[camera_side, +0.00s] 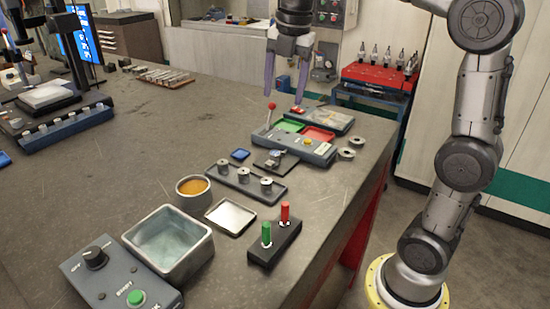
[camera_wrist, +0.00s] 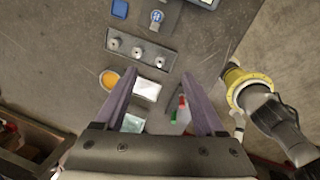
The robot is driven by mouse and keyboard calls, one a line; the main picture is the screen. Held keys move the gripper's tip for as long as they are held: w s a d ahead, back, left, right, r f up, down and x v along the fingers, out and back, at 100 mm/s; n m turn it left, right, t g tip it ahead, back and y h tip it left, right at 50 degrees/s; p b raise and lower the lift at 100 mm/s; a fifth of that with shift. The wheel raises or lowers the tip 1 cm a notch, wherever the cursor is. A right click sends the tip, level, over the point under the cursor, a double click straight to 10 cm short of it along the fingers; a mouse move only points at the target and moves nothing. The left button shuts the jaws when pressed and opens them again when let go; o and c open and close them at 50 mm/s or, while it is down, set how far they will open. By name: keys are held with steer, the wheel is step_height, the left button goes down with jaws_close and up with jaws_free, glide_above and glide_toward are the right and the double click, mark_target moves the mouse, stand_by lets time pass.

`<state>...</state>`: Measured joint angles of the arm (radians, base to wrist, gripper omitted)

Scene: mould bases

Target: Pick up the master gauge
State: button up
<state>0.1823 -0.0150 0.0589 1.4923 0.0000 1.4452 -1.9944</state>
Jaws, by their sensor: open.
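No object is labelled as the master gauge, and I cannot tell for sure which one it is. A small metal piece stands on a dark plate (camera_side: 268,166), which also shows at the top of the wrist view (camera_wrist: 170,14). Several metal cylinders stand in a row on a dark tray (camera_side: 232,180), seen in the wrist view too (camera_wrist: 150,55). Two metal rings (camera_side: 346,154) lie near the table's right edge. My gripper (camera_side: 286,88) is open and empty, high above the table; its purple fingers reach up into the wrist view (camera_wrist: 158,76).
A grey box (camera_side: 316,152) with green and red pans and a red-knobbed lever stands behind the plate. A block (camera_side: 287,247) with red and green handles, an orange-filled bowl (camera_side: 181,195), a metal bin (camera_side: 203,249) and a control box (camera_side: 75,270) stand nearer. The table's left middle is free.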

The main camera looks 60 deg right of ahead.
steer(key=w+d+f+g, duration=0.1)
steer(key=w+d+f, duration=0.4)
steer(key=w, duration=0.1)
glide_above(275, 153)
steer(key=shift+g, duration=0.4)
steer(key=f, duration=0.9)
steer(key=shift+w+f, duration=0.25)
steer(key=shift+f, duration=0.05)
steer(key=shift+s+f, duration=0.2)
steer(key=shift+f, duration=2.8)
jaws_close()
